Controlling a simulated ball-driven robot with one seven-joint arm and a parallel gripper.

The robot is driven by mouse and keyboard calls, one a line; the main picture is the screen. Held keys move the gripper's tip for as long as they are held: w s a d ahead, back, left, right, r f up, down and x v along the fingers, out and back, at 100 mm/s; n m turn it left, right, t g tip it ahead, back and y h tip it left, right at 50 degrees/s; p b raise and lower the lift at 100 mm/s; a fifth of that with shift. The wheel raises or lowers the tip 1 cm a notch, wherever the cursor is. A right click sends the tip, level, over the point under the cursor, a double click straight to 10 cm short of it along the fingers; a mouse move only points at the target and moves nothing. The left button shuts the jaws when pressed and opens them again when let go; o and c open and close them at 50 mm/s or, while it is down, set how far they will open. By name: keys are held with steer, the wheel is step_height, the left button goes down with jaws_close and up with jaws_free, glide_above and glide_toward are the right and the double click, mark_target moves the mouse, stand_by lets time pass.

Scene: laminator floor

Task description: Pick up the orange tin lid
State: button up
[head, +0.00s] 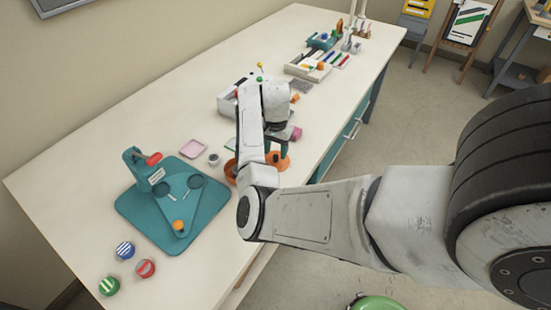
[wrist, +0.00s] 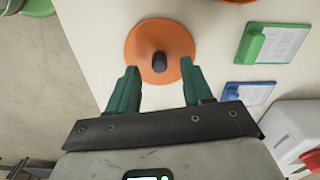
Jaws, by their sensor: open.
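The orange tin lid (wrist: 143,36) is a round disc with a dark knob in its middle, lying flat on the pale table in the wrist view. It also shows partly in the head view (head: 280,163), with my arm covering some of it. My gripper (wrist: 158,78) is open and empty, its teal fingers pointing at the lid. In the wrist view the fingertips overlap the lid's lower rim, one on each side of the knob. I cannot tell how high they are above it. In the head view my gripper (head: 279,146) is mostly hidden behind my arm.
Another orange object shows at the wrist view's top edge (wrist: 236,2). Green-framed (wrist: 272,43) and blue-framed (wrist: 249,92) cards lie to the right, with a white machine (wrist: 292,128) below them. The table edge drops to open floor.

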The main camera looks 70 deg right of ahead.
step_height(320, 180, down, 2)
jaws_close()
stand_by(0.6)
